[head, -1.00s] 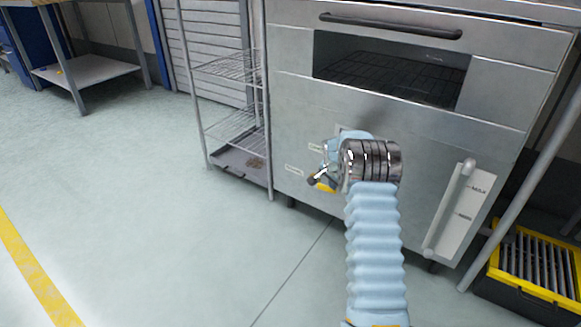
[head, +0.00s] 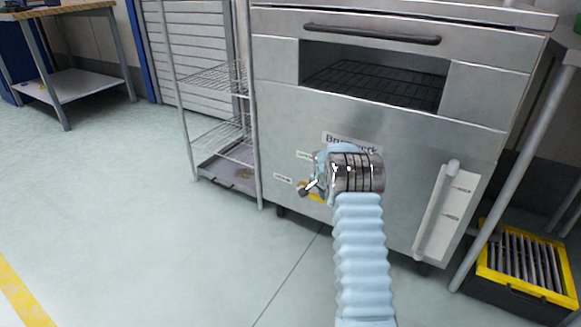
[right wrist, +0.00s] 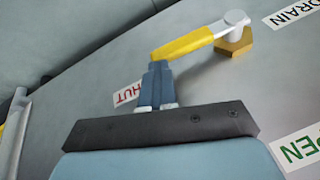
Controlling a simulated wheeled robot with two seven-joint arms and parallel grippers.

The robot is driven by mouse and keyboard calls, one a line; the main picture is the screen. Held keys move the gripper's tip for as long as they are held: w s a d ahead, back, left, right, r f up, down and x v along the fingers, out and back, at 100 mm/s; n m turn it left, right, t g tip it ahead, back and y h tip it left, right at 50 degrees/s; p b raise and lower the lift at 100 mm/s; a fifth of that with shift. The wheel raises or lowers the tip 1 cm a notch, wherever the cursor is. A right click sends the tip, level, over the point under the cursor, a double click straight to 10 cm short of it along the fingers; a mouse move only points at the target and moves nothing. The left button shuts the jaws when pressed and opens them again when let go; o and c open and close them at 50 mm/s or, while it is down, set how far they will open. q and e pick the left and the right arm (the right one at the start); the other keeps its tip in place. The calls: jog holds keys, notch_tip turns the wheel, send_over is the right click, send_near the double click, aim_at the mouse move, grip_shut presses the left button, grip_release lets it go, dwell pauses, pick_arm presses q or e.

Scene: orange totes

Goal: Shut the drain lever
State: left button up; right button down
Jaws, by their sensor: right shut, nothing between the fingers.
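The drain lever has a yellow handle (right wrist: 188,43) on a grey round pivot with a brass fitting, seen in the right wrist view. In the head view part of the yellow handle (head: 317,193) shows low on the oven's front, mostly behind my right gripper (head: 320,172). In the wrist view the blue fingers of my right gripper (right wrist: 157,72) are shut and empty, at the handle's free end. I cannot tell if they touch it. The SHUT label (right wrist: 127,95) is partly hidden behind the fingers. The OPEN label (right wrist: 298,150) is at lower right. My left gripper is not in view.
The steel oven (head: 400,140) has a pale vertical handle (head: 437,212) at right. A wire rack (head: 222,130) stands to its left. A black and yellow crate (head: 515,285) sits at lower right. The floor at left is clear.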

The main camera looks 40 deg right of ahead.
jog(key=s+r+p, duration=0.3)
jog(key=s+r, duration=0.5)
jog(key=s, duration=0.1)
jog(key=shift+a+r+p, duration=0.15)
jog(key=shift+r+p, duration=0.05)
jog(key=shift+p, duration=0.15)
dwell(0.3)
